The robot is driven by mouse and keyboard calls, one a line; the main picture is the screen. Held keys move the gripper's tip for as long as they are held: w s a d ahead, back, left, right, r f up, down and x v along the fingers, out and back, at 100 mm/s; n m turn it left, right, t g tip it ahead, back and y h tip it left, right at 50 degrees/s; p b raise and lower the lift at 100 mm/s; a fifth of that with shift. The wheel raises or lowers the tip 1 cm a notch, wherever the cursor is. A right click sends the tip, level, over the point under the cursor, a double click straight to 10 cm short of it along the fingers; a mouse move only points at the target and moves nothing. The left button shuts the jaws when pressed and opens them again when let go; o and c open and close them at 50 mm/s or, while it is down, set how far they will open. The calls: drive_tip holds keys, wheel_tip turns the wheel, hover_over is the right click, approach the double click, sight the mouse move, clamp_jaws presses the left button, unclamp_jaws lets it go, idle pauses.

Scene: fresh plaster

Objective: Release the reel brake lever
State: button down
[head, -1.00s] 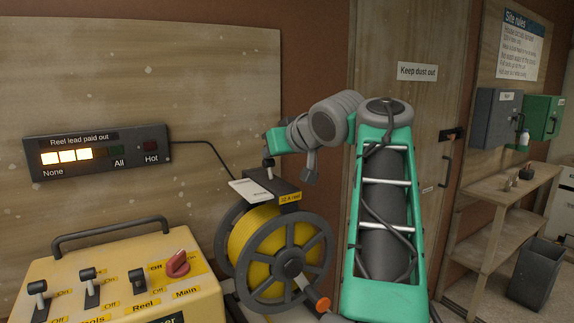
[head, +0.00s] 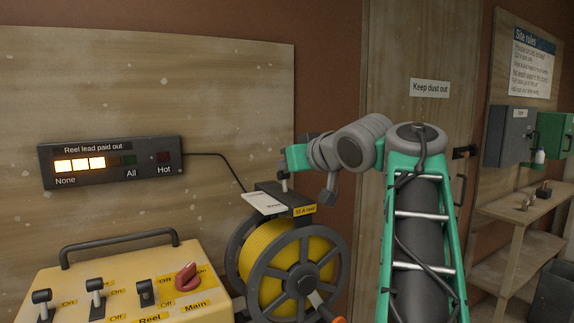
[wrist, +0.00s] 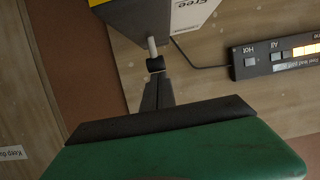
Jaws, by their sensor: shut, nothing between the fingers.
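The reel brake lever (head: 285,183) is a short pale rod with a dark knob. It stands up from the dark box on top of the yellow cable reel (head: 270,255). In the wrist view the lever's rod (wrist: 151,46) comes out of the box beside a white plate (wrist: 195,14) reading "Free". My gripper (head: 283,167) is at the lever's knob in the head view. In the wrist view my gripper's dark fingers (wrist: 157,80) are shut, with their tips right at the knob. I cannot tell if they touch it. Nothing is held.
A yellow switch box (head: 110,270) with levers and a red knob stands at the front left. A wooden shelf (head: 520,210) and grey bin (head: 555,295) are at right.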

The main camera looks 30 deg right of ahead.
drive_tip(key=shift+w+f, duration=0.15)
drive_tip(key=shift+f, duration=0.2)
idle(0.4)
drive_tip(key=shift+w+f, duration=0.25)
drive_tip(key=shift+w, duration=0.35)
drive_tip(key=shift+w+d+r, duration=0.1)
drive_tip(key=shift+r, duration=0.1)
drive_tip(key=w+r+p, duration=0.3)
drive_tip(key=shift+d, duration=0.1)
drive_tip(key=s+r+p, duration=0.2)
drive_tip(key=s+r, duration=0.4)
drive_tip(key=s, duration=0.1)
drive_tip(key=shift+a, duration=0.2)
